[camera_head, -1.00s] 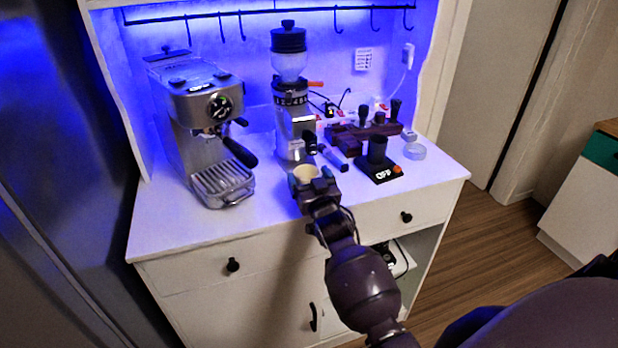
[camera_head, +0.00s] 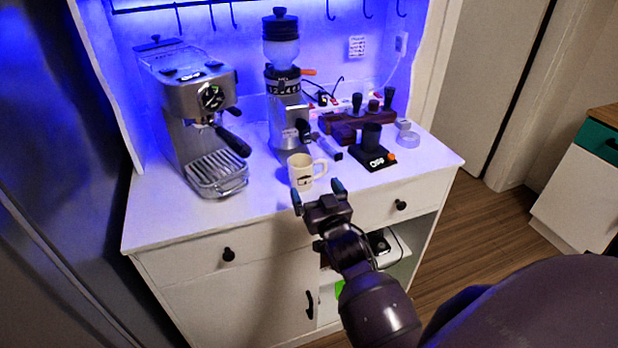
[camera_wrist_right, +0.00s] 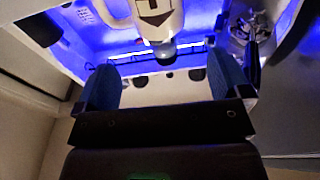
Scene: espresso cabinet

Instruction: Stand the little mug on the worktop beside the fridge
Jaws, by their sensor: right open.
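The little mug (camera_head: 300,174), cream with a dark mark, stands upright on the white worktop (camera_head: 250,206). It is in front of the grinder, with its handle toward the right. My right gripper (camera_head: 318,193) is open and empty, just in front of the mug near the worktop's front edge, and apart from it. In the right wrist view the mug (camera_wrist_right: 157,20) shows at the top, beyond the spread fingers (camera_wrist_right: 163,75); its upper part is cut off. The fridge (camera_head: 60,190) is the dark metal surface at the left. My left gripper is not in view.
The espresso machine (camera_head: 195,110) stands at the left of the worktop, the grinder (camera_head: 287,110) behind the mug. A black scale (camera_head: 373,158) and a dark wooden tamper stand (camera_head: 345,131) are to the right. The worktop's front left is clear.

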